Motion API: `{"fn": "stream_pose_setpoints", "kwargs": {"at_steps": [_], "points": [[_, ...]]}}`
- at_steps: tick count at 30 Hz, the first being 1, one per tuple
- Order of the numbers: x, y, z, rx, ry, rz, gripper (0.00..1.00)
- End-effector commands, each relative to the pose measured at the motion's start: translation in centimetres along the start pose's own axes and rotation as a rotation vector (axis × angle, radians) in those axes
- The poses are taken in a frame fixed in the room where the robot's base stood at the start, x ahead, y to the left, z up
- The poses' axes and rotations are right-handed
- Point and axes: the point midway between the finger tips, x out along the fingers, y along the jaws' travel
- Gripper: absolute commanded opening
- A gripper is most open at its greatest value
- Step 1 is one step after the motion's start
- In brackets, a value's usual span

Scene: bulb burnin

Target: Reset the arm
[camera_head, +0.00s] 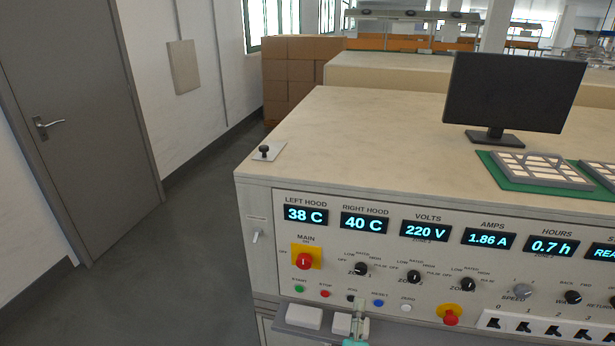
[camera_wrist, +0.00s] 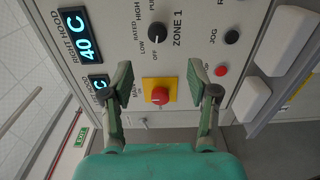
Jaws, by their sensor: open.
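My gripper (camera_wrist: 160,72) is open and empty in the wrist view, its two green fingers spread apart and pointing at the front panel. The red MAIN knob (camera_wrist: 159,96) on its yellow plate shows between the fingers; I cannot tell how far away it is. In the head view my gripper (camera_head: 358,318) shows only in part at the bottom edge, in front of the lower panel. The MAIN knob (camera_head: 304,261) is up and left of it. The rest of my arm is out of view.
The control panel (camera_head: 335,232) carries lit displays, several black knobs and small buttons. White blocks (camera_head: 304,316) jut out below it. The floor aisle (camera_head: 170,250) at left is clear.

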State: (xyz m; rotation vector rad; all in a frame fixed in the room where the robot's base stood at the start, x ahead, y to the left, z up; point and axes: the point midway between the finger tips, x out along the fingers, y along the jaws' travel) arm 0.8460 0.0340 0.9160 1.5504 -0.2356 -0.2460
Motion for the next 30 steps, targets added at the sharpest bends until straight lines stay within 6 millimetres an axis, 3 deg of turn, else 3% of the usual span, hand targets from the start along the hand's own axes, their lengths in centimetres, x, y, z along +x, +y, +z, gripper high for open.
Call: {"fn": "stream_pose_setpoints", "kwargs": {"at_steps": [5, 9, 15, 23, 30], "points": [[-2.7, -3.2, 1.5, 0.069, 0.050, -0.059, 0.60], [-6.7, -6.6, 3.3, 0.184, 0.110, -0.134, 0.60], [-12.9, -9.8, 5.7, 0.378, 0.172, -0.238, 0.60], [-21.3, -11.3, 8.7, 0.663, 0.202, -0.356, 0.60], [-28.6, -10.2, 11.2, 0.949, 0.181, -0.432, 0.60]]}}
